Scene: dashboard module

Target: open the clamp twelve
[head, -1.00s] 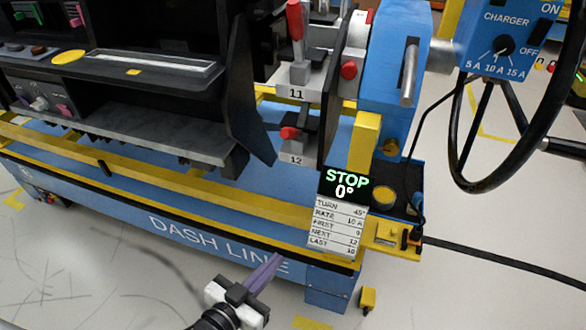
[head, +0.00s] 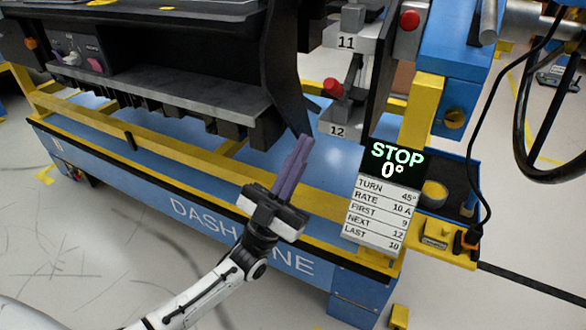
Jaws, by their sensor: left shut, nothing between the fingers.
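Clamp twelve is the dark clamp with a red-tipped handle (head: 334,88) above the white plate marked 12 (head: 338,130), under the dashboard module's right end. Its handle tip points up and to the left. My left gripper (head: 302,142) is shut and empty, its purple fingers pointing up, in front of the blue bench. In the picture its tips lie a little left of and below the 12 plate, apart from the clamp. My right gripper is not in view.
Clamp eleven's plate (head: 346,42) sits just above. A black module panel (head: 290,70) stands left of the clamp. A STOP display (head: 393,160) with a list card (head: 378,212) stands to the right. A yellow post (head: 424,110) and a red button (head: 409,20) are nearby.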

